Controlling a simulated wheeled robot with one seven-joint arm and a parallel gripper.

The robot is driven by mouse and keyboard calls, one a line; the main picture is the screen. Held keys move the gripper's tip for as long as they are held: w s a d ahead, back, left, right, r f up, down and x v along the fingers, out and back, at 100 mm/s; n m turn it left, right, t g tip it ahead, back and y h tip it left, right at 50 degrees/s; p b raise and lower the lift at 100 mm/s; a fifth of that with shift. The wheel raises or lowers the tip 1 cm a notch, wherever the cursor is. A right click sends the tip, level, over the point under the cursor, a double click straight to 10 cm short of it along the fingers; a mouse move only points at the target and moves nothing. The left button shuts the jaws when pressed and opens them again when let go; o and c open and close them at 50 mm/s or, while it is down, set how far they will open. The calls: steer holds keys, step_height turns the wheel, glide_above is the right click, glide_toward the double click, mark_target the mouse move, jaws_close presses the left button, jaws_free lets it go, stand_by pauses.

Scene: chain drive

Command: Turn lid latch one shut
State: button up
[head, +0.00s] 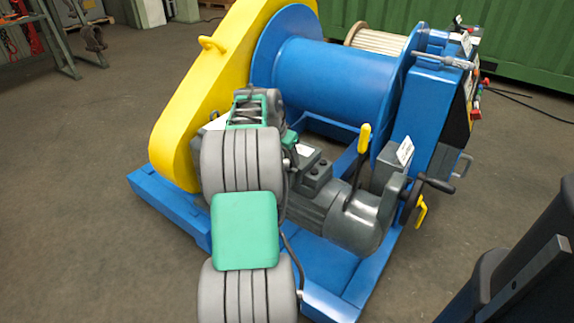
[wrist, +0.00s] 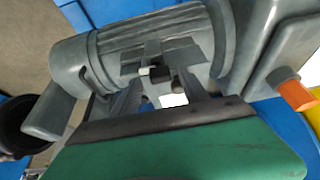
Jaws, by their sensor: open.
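My gripper (wrist: 160,88) is open in the wrist view, its two dark fingers reaching forward from a green body. Between and just past the fingertips is a small black piece with a white end (wrist: 155,72), in front of a grey ribbed motor housing (wrist: 150,45). I cannot tell whether this piece is lid latch one, nor whether the fingers touch it. No latch shows clearly there.
A blue winch drum (head: 325,80) stands behind my arm on a blue base frame (head: 330,285). A grey motor (head: 345,220), a yellow-handled lever (head: 363,140) and a black crank handle (head: 437,185) lie to the right. In the wrist view an orange cylinder (wrist: 297,95) sticks out at right.

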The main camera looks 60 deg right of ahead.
steer(key=shift+x, duration=0.75)
steer(key=shift+c, duration=0.4)
jaws_close()
